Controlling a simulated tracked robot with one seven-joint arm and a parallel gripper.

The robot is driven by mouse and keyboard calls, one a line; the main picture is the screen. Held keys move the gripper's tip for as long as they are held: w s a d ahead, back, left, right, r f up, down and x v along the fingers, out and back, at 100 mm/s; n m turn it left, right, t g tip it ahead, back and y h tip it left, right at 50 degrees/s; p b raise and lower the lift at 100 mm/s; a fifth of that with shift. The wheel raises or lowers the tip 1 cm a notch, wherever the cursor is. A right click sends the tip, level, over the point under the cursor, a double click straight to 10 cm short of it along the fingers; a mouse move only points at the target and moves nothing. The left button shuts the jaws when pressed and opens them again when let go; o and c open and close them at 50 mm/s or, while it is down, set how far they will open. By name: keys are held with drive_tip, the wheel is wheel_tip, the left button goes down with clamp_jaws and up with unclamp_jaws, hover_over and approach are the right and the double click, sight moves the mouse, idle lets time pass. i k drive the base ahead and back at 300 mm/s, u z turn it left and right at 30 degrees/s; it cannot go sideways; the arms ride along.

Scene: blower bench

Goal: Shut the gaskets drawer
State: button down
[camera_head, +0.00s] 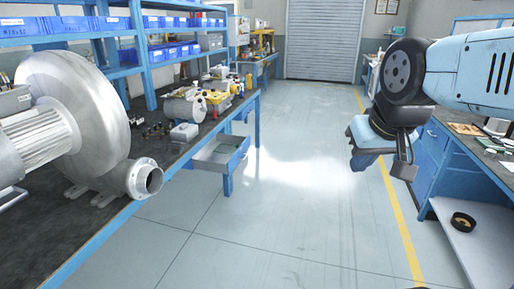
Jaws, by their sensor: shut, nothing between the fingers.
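An open drawer (221,153), pulled out from under the left workbench, has a grey and blue body and a shallow tray with something flat and greenish inside. I cannot read a label on it, but it is the only drawer seen standing open. My gripper (403,167) hangs at the right of the view, well apart from the drawer, over the floor and near the right bench. It is shut and empty. Its fingertips are small and partly hidden by the wrist.
A large silver blower (84,115) stands on the left workbench (185,150), with blue-binned shelves (100,38) behind. A wide stretch of grey floor (290,200) lies clear between the benches. A right bench (480,147) with blue drawers stands beside my arm.

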sight(207, 160)
drive_tip(key=z, duration=0.4)
drive_tip(key=i, duration=1.3)
drive_tip(key=u, duration=0.35)
